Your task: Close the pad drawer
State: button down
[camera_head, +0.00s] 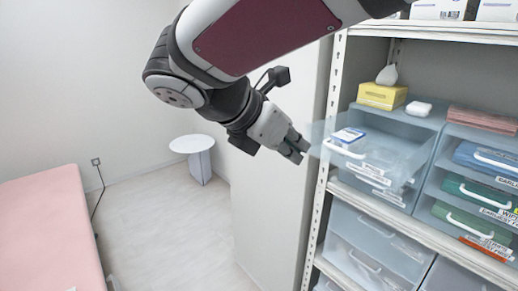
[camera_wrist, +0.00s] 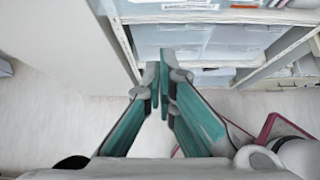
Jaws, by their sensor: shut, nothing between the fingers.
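A translucent blue drawer (camera_head: 400,150) is pulled out from the upper left unit on the shelf in the head view. It has a white handle (camera_head: 345,150) on its front, and a blue and white packet (camera_head: 348,134) lies inside. I cannot read its label, so I cannot tell for sure that it is the pad drawer. My gripper (camera_head: 300,150) is shut and empty just left of the drawer's front. I cannot tell whether it touches it. In the wrist view the fingertips (camera_wrist: 164,75) are together, with shelf drawers beyond them.
A neighbouring unit (camera_head: 490,158) with several closed labelled drawers stands to the right. A yellow tissue box (camera_head: 382,95) sits on top of the left unit. Larger clear drawers (camera_head: 375,245) are below. A shelf post (camera_head: 325,130) and pale panel stand close to my gripper. Open floor lies left.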

jog(key=w+d+f+p, duration=0.2)
jog(key=w+d+f, duration=0.3)
jog(key=w+d, duration=0.2)
jog(key=shift+d+f, duration=0.2)
jog(key=shift+d, duration=0.9)
jog(key=w+d, duration=0.4)
jog(key=d, duration=0.2)
jog(key=w+d+b, duration=0.1)
jog(key=w+d, duration=0.4)
jog(key=d, duration=0.1)
jog(key=w+d, duration=0.4)
jog(key=d, duration=0.2)
jog(key=shift+w, duration=0.15)
jog(key=shift+d, duration=0.2)
jog(key=shift+w+r, duration=0.1)
jog(key=shift+r, duration=0.05)
